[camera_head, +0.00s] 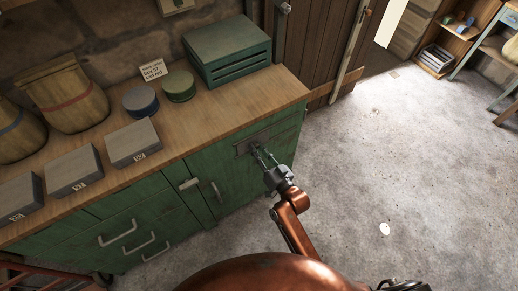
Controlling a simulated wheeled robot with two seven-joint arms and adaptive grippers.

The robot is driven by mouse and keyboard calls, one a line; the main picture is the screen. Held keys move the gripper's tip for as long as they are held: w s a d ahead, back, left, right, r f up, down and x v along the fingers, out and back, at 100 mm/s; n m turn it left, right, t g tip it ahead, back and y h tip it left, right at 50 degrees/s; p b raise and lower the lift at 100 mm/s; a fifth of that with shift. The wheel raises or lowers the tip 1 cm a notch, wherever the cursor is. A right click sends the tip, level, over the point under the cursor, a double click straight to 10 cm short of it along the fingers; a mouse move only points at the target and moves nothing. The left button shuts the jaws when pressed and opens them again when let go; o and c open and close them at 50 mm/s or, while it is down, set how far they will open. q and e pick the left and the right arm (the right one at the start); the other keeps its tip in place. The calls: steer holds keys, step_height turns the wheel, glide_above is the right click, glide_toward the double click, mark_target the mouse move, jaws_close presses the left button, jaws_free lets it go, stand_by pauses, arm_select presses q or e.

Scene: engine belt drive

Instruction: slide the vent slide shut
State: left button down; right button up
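A dark grey metal plate (246,146), which looks like the vent slide, sits high on the front of the green cabinet (230,185), just under the wooden top. My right gripper (259,152) is at the right part of this plate, with its fingertips at or very near it. The fingers partly cover the plate. They are too small to tell whether they are apart or shut, or whether they touch a knob. How far the slide stands open cannot be made out. My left gripper is not in view.
The wooden counter (215,128) carries grey boxes (133,143), sacks (66,96), two round tins (180,86) and a green slatted box (228,50). Handles (118,233) stick out from the cabinet front. A wooden door (322,40) stands behind. The concrete floor (400,165) at right is mostly clear.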

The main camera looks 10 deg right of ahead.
steer(key=o, duration=0.3)
steer(key=shift+a, duration=0.25)
steer(key=shift+o, duration=0.5)
steer(key=shift+d, duration=0.1)
steer(key=shift+s+d, duration=0.1)
steer(key=v, duration=1.2)
